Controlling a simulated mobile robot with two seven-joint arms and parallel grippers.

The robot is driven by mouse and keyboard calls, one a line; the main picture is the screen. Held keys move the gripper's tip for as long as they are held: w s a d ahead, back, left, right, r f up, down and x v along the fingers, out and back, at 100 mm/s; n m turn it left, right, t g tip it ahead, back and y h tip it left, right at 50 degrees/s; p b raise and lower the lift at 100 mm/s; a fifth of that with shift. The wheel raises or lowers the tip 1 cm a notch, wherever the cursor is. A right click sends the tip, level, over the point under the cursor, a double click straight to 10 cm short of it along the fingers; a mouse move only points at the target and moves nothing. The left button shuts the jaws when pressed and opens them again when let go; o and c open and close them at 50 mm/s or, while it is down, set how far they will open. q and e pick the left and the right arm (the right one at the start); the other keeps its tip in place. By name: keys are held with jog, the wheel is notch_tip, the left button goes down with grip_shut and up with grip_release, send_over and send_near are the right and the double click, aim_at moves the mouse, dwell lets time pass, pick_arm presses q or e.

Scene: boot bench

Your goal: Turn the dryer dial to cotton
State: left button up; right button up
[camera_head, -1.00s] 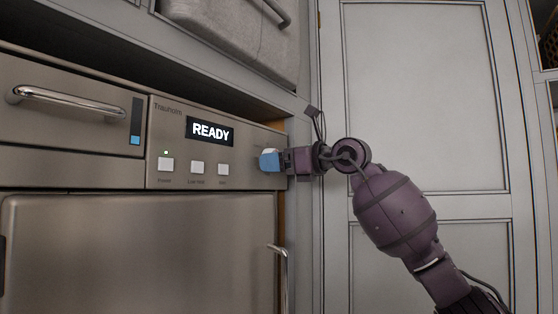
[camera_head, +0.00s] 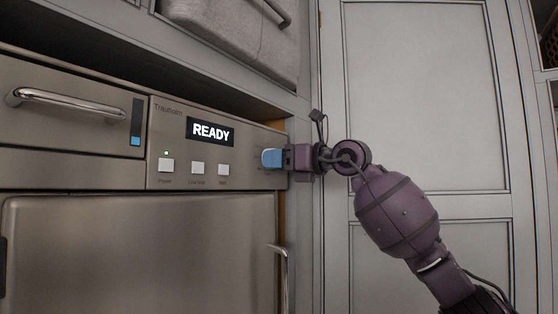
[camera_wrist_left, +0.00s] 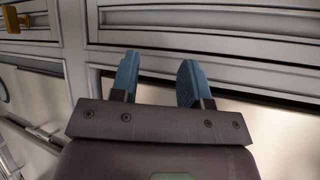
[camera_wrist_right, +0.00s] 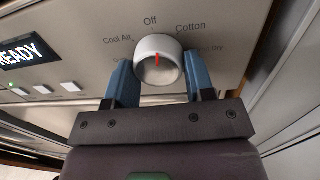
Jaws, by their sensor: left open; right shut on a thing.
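The dryer dial (camera_wrist_right: 158,62) is a round white knob with a red mark, seen in the right wrist view. The mark points upward, roughly toward the "Off" label; "Cotton" (camera_wrist_right: 190,27) is printed to the upper right and "Cool Air" to the upper left. My right gripper (camera_wrist_right: 158,80) is shut on the dial, one blue finger on each side. In the head view, my right gripper (camera_head: 271,158) is at the right end of the control panel and hides the dial. My left gripper (camera_wrist_left: 158,72) is open and empty in the left wrist view, near pale cabinet fronts.
The dryer panel has a "READY" display (camera_head: 210,130) and several white buttons (camera_head: 197,168). A drawer handle (camera_head: 75,102) sticks out at the left and a door handle (camera_head: 281,270) below. A grey cabinet door (camera_head: 415,95) stands to the right.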

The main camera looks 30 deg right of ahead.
jog(key=shift+a+m+t, duration=0.1)
jog(key=shift+m+t, duration=0.2)
jog(key=shift+m, duration=2.9)
jog(key=shift+r, duration=0.1)
jog(key=o, duration=0.8)
jog(key=shift+s, duration=0.1)
jog(key=shift+o, duration=0.6)
